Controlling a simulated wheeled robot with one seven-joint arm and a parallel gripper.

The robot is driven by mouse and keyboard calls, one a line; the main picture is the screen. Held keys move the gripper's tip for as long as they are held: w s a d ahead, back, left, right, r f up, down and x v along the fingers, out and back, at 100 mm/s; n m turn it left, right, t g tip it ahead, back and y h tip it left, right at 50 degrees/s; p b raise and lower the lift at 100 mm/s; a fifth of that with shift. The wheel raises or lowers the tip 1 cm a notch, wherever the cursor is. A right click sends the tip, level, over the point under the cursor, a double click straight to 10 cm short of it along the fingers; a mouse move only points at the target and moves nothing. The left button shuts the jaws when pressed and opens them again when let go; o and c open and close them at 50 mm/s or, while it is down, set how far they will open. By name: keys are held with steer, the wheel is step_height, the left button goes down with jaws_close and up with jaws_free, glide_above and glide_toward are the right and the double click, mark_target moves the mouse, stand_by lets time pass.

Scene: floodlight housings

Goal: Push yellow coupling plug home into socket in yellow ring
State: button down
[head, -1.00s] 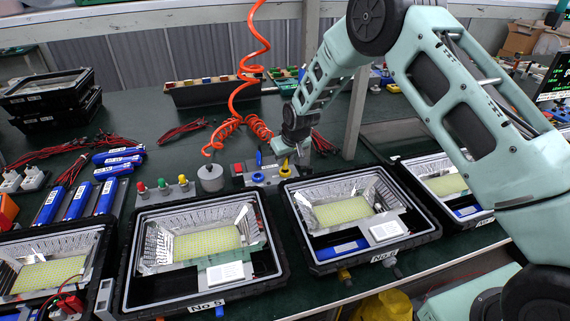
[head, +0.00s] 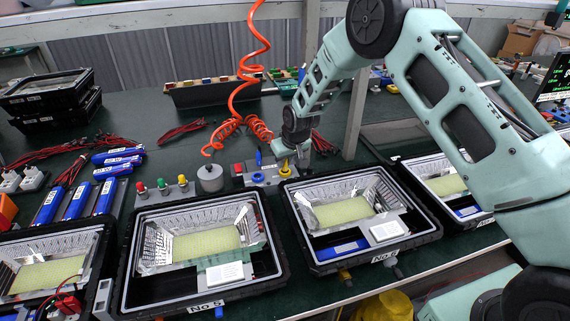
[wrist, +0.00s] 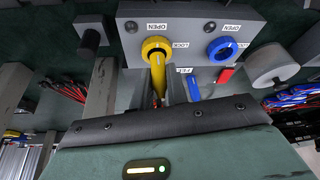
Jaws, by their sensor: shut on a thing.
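The yellow ring (wrist: 157,48) is on the face of a grey block (wrist: 185,25), with OPEN and LOCK labels beside it. The yellow coupling plug (wrist: 158,84) is long and thin, and its far end meets the lower part of the ring in the wrist view. How deep it sits in the socket I cannot tell. My gripper (wrist: 145,100) is shut on the plug, in front of the ring. In the head view my gripper (head: 302,167) is beside the right end of the grey block (head: 265,177), with yellow showing at the ring (head: 285,168).
A blue ring (wrist: 222,50) is beside the yellow one on the block. A blue plug (wrist: 194,88) and a red piece (wrist: 225,76) are close to the right of my gripper. A grey cylinder (wrist: 272,65) is further right. Open floodlight housings (head: 205,245) fill the front of the bench.

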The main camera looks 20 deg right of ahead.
steer(key=shift+f+b, duration=0.5)
steer(key=shift+f, duration=0.2)
stand_by(0.5)
steer(key=shift+r, duration=0.1)
step_height(320, 180, up, 9)
steer(key=p, duration=1.1)
steer(key=shift+f, duration=0.2)
steer(key=shift+f+b, duration=0.25)
steer(key=shift+b, duration=0.15)
steer(key=shift+f+b, duration=2)
steer(key=shift+f, duration=0.75)
steer(key=shift+f+b, duration=1.3)
steer(key=shift+b, duration=0.2)
steer(key=shift+r, duration=0.15)
steer(key=shift+r+p, duration=0.55)
steer(key=shift+r, duration=0.35)
